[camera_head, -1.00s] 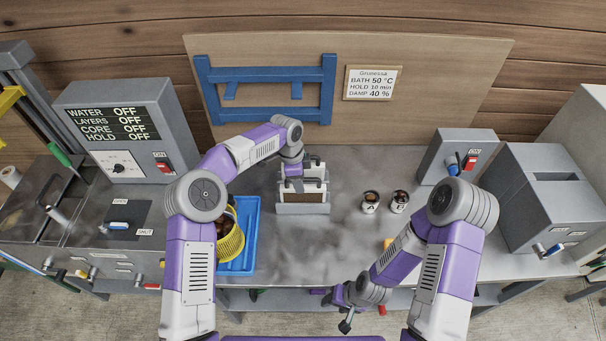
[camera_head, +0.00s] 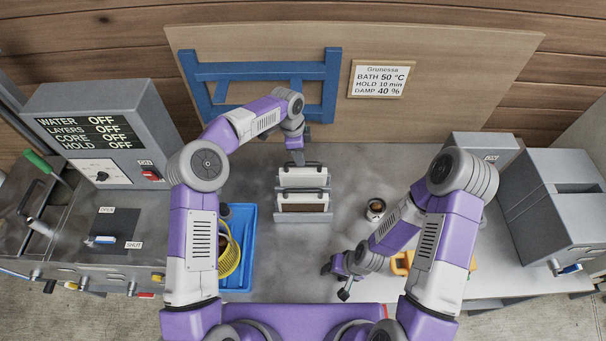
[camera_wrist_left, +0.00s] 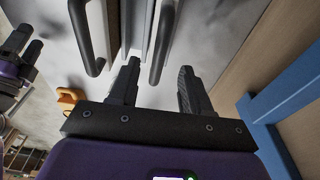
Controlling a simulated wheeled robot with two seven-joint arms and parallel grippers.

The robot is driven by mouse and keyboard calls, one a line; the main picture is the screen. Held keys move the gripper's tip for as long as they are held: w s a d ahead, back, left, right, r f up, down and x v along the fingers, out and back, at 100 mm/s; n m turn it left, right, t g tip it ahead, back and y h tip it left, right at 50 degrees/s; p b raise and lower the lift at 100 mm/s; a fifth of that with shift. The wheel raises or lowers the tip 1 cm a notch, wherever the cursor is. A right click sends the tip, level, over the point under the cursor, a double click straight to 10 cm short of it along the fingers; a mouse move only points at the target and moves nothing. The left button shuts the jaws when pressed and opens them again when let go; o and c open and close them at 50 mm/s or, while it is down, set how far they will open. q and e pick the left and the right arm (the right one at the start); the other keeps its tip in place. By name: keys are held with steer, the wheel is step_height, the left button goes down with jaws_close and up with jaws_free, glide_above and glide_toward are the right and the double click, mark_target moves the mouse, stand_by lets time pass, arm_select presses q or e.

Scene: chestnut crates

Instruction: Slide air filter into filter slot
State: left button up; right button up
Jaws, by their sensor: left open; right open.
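Two pale panels with dark handles stand one behind the other in a grey rack (camera_head: 303,218) on the counter; I take them as air filters. The rear panel (camera_head: 290,178) and front panel (camera_head: 290,205) are both in the rack. My left gripper (camera_head: 299,160) is open and empty, just behind and above the rear panel. In the left wrist view its fingers (camera_wrist_left: 156,82) are apart, with dark handles (camera_wrist_left: 160,40) ahead of them. My right gripper (camera_head: 335,281) is open and empty over the counter's front. A grey box (camera_head: 545,200) at right has a dark slot (camera_head: 578,188) in its top.
A blue tray (camera_head: 248,270) with a yellow basket (camera_head: 230,258) lies left of the rack, partly behind my left arm. A mug (camera_head: 376,210) and an orange object (camera_head: 402,263) are at right. A control box (camera_head: 105,130) stands left.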

arm_select(q)
glide_above(303, 176)
steer(key=w, duration=0.1)
steer(key=shift+w+f+p, duration=0.2)
steer(key=shift+f+p, duration=0.15)
steer(key=shift+f, duration=2.6)
jaws_close()
